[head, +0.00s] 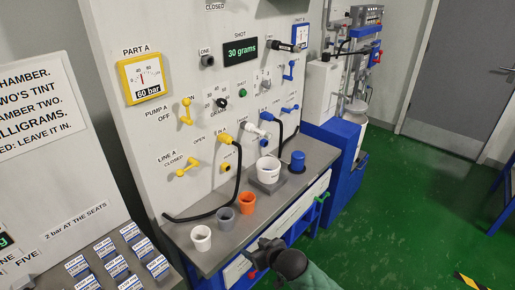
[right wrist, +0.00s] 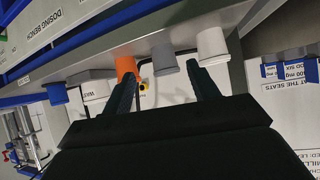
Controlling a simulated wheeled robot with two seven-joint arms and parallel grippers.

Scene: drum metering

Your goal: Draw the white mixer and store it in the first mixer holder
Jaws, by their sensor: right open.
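A short white cylindrical piece (head: 252,129) sticks out of the dosing panel above the bench, beside a dark hose; it may be the white mixer, but it is too small to tell. I cannot make out which fitting is the first mixer holder. My right gripper (head: 270,252) is in front of the bench's near edge, below the cups, apart from the panel. In the right wrist view its two fingers (right wrist: 161,92) are spread with nothing between them; a grey cup (right wrist: 165,59) shows beyond the gap. My left gripper is not in view.
A white cup (head: 201,238), a grey cup (head: 225,217) and an orange cup (head: 247,203) line the bench front. A white tub (head: 268,169) and a blue cylinder (head: 297,161) stand behind. Dark hoses hang down the panel. The green floor at right is mostly clear.

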